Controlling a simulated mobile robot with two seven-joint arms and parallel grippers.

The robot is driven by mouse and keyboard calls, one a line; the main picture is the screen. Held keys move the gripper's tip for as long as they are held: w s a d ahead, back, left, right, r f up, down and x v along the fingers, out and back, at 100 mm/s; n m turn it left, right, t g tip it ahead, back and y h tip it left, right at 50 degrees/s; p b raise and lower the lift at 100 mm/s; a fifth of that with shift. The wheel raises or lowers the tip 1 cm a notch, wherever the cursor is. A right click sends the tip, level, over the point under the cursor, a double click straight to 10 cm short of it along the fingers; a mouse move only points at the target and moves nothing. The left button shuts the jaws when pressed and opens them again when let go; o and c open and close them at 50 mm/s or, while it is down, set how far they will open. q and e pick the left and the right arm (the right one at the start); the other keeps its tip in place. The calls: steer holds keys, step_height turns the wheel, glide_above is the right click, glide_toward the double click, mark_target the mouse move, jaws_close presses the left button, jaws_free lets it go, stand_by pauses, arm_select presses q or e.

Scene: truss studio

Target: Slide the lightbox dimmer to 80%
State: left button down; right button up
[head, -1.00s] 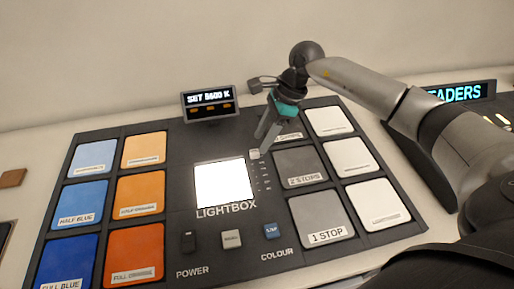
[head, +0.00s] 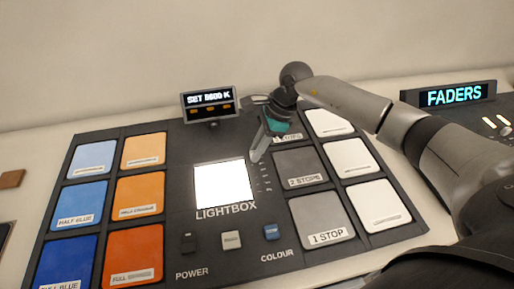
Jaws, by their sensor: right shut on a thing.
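The lit white lightbox (head: 220,184) is set in the middle of the dark panel. The dimmer's tick marks (head: 266,178) run down just right of it. My right gripper (head: 257,156) points down at the top end of the dimmer. Its fingers are shut on the dimmer knob, which they hide almost fully. I cannot read an exact percentage on the scale. My left gripper is not in view.
A small display (head: 209,101) behind the panel reads "SET 5600 K". Blue and orange gel tiles lie left; grey and white tiles lie right. Power (head: 188,242), a middle button (head: 231,240) and colour (head: 271,232) buttons sit in front. A FADERS console (head: 458,96) stands right.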

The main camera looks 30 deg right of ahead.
jaws_close()
stand_by(0.8)
steer(key=shift+s+a, duration=0.15)
steer(key=shift+s, duration=0.6)
steer(key=shift+s+a+r, duration=0.1)
steer(key=shift+s+a, duration=0.05)
steer(key=shift+s, duration=0.2)
steer(key=shift+w, duration=0.15)
steer(key=o, duration=0.6)
jaws_free()
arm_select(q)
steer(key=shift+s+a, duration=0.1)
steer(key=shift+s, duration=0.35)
arm_select(e)
steer(key=shift+o, duration=0.2)
